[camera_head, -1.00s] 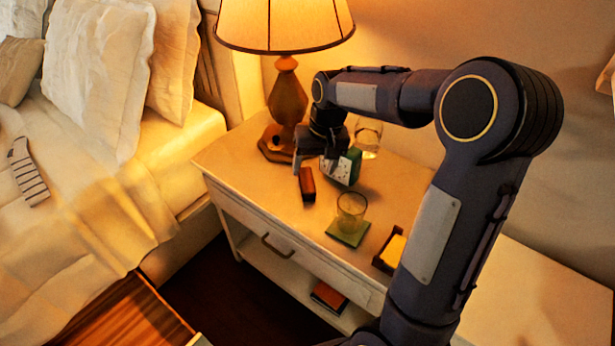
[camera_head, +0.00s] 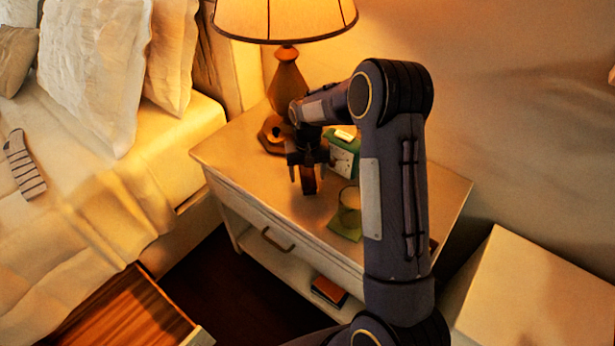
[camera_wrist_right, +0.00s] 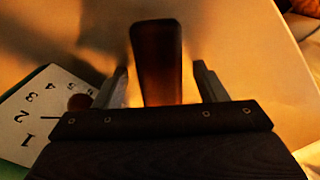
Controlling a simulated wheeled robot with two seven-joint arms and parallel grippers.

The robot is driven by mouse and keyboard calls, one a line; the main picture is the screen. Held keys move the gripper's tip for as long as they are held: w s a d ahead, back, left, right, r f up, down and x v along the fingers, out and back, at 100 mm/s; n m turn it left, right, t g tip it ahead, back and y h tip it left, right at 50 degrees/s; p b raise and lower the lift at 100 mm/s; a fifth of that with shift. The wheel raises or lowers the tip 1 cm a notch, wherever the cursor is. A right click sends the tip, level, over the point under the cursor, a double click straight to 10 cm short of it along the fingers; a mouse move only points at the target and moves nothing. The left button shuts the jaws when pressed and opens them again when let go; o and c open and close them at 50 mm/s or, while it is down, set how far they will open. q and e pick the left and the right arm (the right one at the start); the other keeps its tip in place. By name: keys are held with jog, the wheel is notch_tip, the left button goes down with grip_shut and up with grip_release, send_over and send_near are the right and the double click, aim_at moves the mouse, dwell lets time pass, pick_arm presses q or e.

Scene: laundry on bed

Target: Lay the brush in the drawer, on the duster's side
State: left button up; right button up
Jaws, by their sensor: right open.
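The brush (camera_head: 309,184), a small reddish-brown block shape, is on the nightstand top in front of the green clock. My right gripper (camera_head: 306,176) is over it, pointing down, with its fingers apart. In the right wrist view the brush (camera_wrist_right: 157,60) shows between the two open fingers (camera_wrist_right: 162,85), with a gap on each side. An open wooden drawer (camera_head: 125,312) is at the lower left, cut off by the frame edge. No duster shows in its visible part. My left gripper is not in view.
The nightstand (camera_head: 235,155) also bears a lamp (camera_head: 288,85), a green clock (camera_head: 343,155) close beside the gripper and a glass (camera_head: 349,205) on a green coaster (camera_head: 345,229). A book (camera_head: 328,291) lies on the lower shelf. The bed (camera_head: 90,200) is at left.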

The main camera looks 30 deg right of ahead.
jog(key=shift+f, duration=0.1)
jog(key=c, duration=1.2)
